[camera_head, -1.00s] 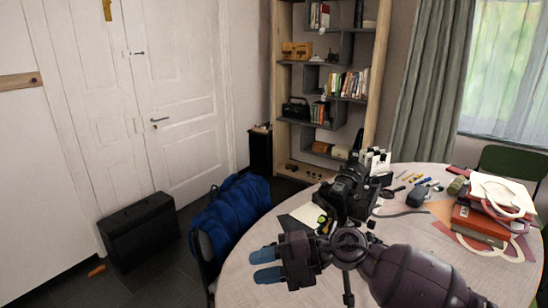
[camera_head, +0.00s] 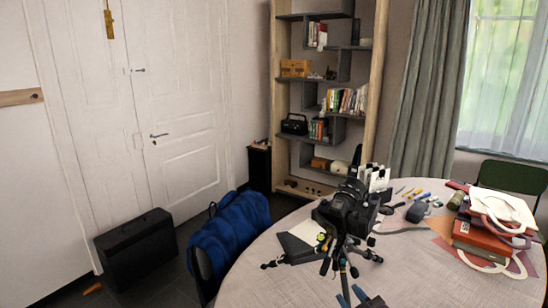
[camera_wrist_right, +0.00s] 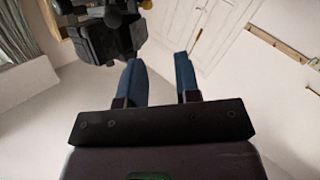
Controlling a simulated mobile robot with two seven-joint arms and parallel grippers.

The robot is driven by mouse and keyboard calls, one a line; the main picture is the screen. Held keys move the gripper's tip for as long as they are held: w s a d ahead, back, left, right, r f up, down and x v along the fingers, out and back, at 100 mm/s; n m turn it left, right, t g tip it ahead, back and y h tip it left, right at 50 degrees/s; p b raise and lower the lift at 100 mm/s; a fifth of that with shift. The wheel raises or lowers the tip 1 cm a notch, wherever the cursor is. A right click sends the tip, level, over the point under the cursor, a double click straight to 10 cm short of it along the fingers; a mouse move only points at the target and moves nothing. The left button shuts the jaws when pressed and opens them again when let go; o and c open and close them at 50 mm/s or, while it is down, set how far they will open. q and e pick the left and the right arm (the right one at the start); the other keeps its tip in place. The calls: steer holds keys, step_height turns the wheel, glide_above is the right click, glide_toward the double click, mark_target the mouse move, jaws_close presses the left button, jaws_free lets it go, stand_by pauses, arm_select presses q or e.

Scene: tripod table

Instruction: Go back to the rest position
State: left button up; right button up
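My right gripper (camera_head: 350,296) shows only at the bottom edge of the head view, its blue fingertips just in view in front of the tripod. In the right wrist view its two blue fingers (camera_wrist_right: 160,80) stand apart with nothing between them. A black camera (camera_head: 347,212) on a small tripod stands on the round table (camera_head: 270,285), beyond the gripper. The camera also shows in the right wrist view (camera_wrist_right: 103,38), at the upper left and beside the fingers. My left gripper is in neither view.
A blue bag (camera_head: 230,240) hangs at the table's left side. A black case (camera_head: 137,248) stands on the floor by the door. Red boxes (camera_head: 478,243) and small items lie on the table's right and back. The table's front left is bare.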

steer(key=s+d+f+m+g+h, duration=0.2)
steer(key=s+d+f, duration=0.3)
steer(key=s+f, duration=0.5)
steer(key=s+d+f+m+g+h, duration=0.3)
steer(key=s+d+f+m, duration=0.2)
steer(key=s+f, duration=0.5)
steer(key=s+d, duration=0.1)
steer(key=s, duration=0.2)
steer(key=shift+s+g+h, duration=0.15)
steer(key=shift+g+h, duration=0.15)
steer(key=shift+h, duration=0.1)
steer(key=shift+a, duration=0.15)
